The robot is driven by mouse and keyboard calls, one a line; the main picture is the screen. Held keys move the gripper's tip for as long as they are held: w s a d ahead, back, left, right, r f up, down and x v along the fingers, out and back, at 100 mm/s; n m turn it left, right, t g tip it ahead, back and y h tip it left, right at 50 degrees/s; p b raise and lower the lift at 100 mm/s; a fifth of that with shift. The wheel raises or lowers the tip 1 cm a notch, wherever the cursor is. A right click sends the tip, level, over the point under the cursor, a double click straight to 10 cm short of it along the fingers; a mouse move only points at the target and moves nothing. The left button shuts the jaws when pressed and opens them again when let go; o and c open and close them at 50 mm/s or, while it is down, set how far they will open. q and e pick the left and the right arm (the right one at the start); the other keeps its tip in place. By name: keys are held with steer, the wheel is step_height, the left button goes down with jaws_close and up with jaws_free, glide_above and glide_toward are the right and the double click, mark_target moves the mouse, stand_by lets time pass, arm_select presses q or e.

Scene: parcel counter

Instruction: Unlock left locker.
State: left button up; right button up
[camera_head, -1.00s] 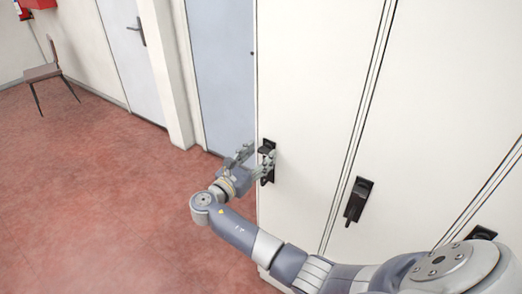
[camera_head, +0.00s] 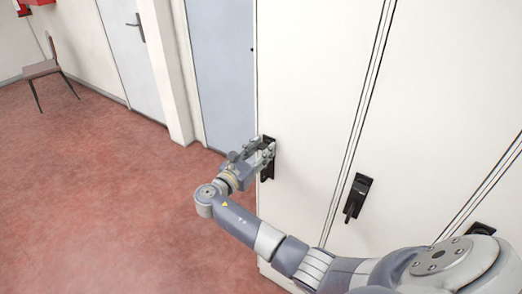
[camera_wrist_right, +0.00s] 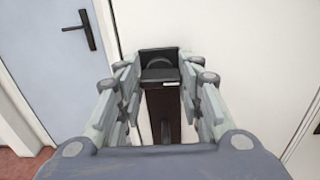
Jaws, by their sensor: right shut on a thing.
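The left locker (camera_head: 305,100) is the pale door nearest the blue-grey door in the head view. Its black handle (camera_head: 268,171) sits at the locker's left edge and is partly hidden by my right gripper (camera_head: 264,150). In the right wrist view the black handle (camera_wrist_right: 160,75) stands between the two fingers of my right gripper (camera_wrist_right: 160,92), with a round shape in its upper recess. The fingers are closed on the handle's sides. The locker door looks closed. My left gripper is not in view.
Another locker with a black handle (camera_head: 357,197) is to the right, and a further handle (camera_head: 482,229) is partly behind my arm. A blue-grey door (camera_head: 222,75) is left of the lockers. A chair (camera_head: 45,70) stands far left; the red floor (camera_head: 90,200) between is clear.

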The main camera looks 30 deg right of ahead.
steer(key=m+b, duration=0.2)
steer(key=m, duration=0.2)
steer(key=shift+f+m+b, duration=0.15)
steer(key=shift+m+b, duration=0.15)
steer(key=shift+m, duration=0.1)
steer(key=m+b, duration=0.2)
steer(key=m, duration=0.1)
steer(key=shift+s+m+b, duration=0.1)
steer(key=shift+m+b, duration=0.2)
steer(key=shift+m, duration=0.1)
steer(key=shift+m+b, duration=4.6)
steer(key=o, duration=1.1)
